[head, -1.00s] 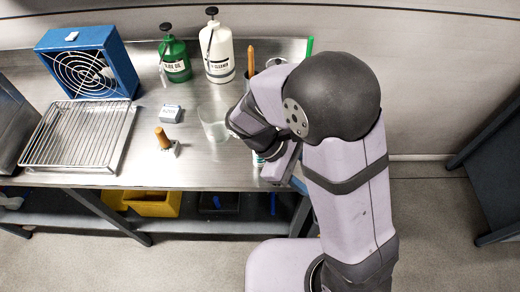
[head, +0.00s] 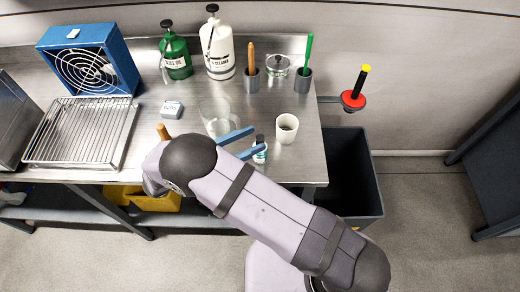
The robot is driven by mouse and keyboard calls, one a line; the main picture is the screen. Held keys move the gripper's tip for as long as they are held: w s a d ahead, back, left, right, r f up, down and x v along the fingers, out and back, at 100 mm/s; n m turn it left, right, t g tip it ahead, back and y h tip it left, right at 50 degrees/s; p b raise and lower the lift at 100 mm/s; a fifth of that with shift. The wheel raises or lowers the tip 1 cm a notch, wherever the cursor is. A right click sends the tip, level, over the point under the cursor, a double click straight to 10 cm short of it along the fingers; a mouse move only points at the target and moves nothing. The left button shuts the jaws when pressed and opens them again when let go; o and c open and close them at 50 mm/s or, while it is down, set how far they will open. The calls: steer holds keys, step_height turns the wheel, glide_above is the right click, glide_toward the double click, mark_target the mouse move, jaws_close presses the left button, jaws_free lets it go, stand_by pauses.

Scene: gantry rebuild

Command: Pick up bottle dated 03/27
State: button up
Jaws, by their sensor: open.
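A small bottle (head: 260,155) with a dark cap and a white and green body stands near the front edge of the steel bench, left of a white cup. No date can be read on it. My gripper (head: 257,138) has two blue fingers, spread apart and pointing right. Their tips are close to the small bottle's top, and the lower finger overlaps it in the picture. I cannot tell whether they touch. A green pump bottle (head: 176,60) and a white pump bottle marked cleaner (head: 218,55) stand at the back; no date is readable on either.
A white cup (head: 287,128) and a clear beaker (head: 214,117) stand close to my gripper. A wire rack (head: 80,135) and a blue fan (head: 90,65) are at left. A dark bin (head: 350,175) stands right of the bench. My arm partly hides a wooden-handled tool (head: 162,131).

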mark_target(260, 137)
steer(key=shift+w+d+r+p, duration=0.15)
steer(key=shift+w+d+p, duration=0.2)
steer(key=shift+d, duration=0.3)
steer(key=shift+w+d, duration=0.15)
steer(key=shift+d, duration=0.2)
steer(key=shift+w+d+p, duration=0.2)
steer(key=shift+d+p, duration=0.35)
steer(key=shift+p, duration=0.25)
steer(key=p+x, duration=0.2)
steer(key=x, duration=0.1)
steer(key=shift+s+f, duration=0.1)
steer(key=shift+f, duration=0.1)
steer(key=shift+w+d+f, duration=0.15)
steer(key=shift+w+d, duration=0.1)
steer(key=shift+d, duration=0.2)
steer(key=shift+c, duration=0.6)
jaws_close()
